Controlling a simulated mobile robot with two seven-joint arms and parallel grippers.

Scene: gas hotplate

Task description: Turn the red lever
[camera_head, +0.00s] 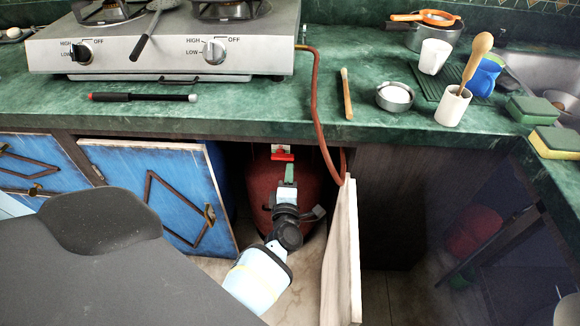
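The red lever (282,156) is a small red piece on top of the dark red gas cylinder (259,180), inside the open cabinet under the counter. My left gripper (288,175) reaches into the cabinet from below, with its tip just under the lever. I cannot tell whether it touches the lever or whether its fingers are open or shut. My wrist and arm hide the middle of the cylinder. My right gripper does not show.
The blue cabinet door (165,185) stands open at left, and another open door (343,255) stands edge-on at right. An orange hose (316,100) runs from the gas hotplate (160,45) over the green counter (240,115) into the cabinet. Cups and sponges stand at right.

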